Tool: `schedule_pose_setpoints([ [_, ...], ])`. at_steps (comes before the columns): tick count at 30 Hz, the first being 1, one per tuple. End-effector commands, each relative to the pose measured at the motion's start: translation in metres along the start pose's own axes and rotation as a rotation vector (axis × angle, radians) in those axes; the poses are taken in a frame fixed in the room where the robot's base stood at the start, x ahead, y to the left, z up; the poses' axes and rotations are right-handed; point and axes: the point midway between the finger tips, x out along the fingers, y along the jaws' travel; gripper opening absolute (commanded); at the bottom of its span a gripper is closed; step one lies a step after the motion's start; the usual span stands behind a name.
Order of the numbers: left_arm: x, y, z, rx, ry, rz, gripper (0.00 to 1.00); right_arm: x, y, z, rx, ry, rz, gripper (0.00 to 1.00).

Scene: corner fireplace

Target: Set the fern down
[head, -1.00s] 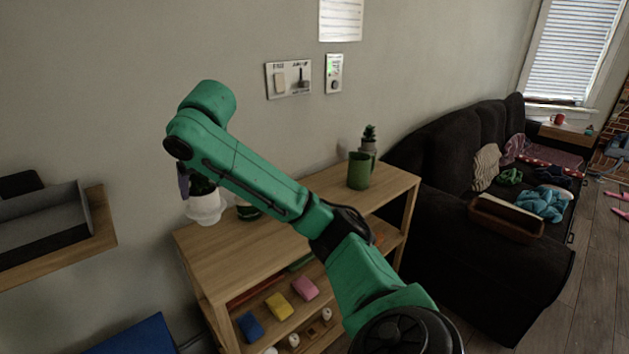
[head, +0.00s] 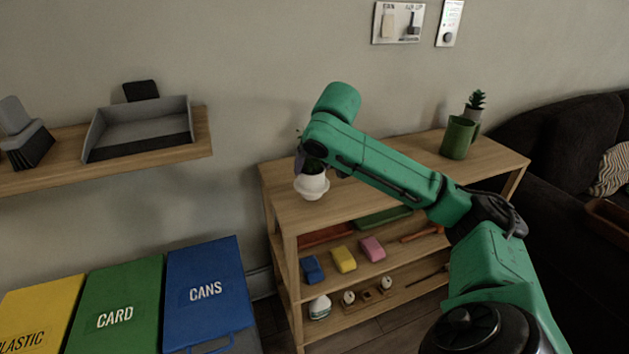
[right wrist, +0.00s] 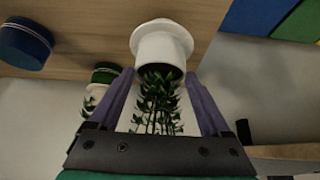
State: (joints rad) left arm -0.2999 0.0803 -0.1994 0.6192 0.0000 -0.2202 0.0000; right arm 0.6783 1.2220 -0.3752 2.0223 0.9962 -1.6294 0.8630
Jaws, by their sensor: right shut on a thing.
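The fern is a leafy green plant in a round white pot (head: 311,185) with a wider base. In the head view it is upright over the left end of the wooden shelf unit's top (head: 350,205). My right gripper (head: 309,160) is shut on the fern, reaching it from above, and my green arm partly covers the leaves. In the right wrist view, the purple fingers flank the leaves (right wrist: 158,100), with the white pot (right wrist: 162,48) beyond their tips. I cannot tell whether the pot touches the top. My left gripper is out of view.
A green mug (head: 458,138) and a small potted plant (head: 474,105) stand at the top's right end. In the right wrist view, a blue round thing (right wrist: 25,45) and a green-and-white pot (right wrist: 105,74) are nearby. A wall shelf (head: 190,152) and bins (head: 205,290) lie left.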

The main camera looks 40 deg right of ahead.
Motion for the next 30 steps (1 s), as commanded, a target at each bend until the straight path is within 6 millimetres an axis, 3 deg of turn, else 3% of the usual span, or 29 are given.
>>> schedule_pose_setpoints([
  [4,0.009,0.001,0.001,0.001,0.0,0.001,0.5,0.023,0.001,0.015,-0.001,-0.001,0.002,0.0],
  [13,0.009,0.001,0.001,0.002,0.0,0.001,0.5,0.025,0.0,0.016,0.0,0.001,0.0,0.0],
  [14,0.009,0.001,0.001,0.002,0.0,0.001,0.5,0.026,0.0,0.017,-0.001,-0.001,0.0,0.86],
  [15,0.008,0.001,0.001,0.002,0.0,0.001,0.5,0.025,0.0,0.016,-0.001,0.0,0.0,1.0],
  [24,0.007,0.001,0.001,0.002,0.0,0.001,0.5,0.02,0.0,0.014,-0.001,0.001,-0.001,1.0],
  [26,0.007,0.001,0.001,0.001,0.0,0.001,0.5,0.012,0.0,0.014,-0.001,0.002,0.0,1.0],
  [30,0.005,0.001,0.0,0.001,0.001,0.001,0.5,-0.022,0.0,0.013,-0.001,0.004,0.001,1.0],
])
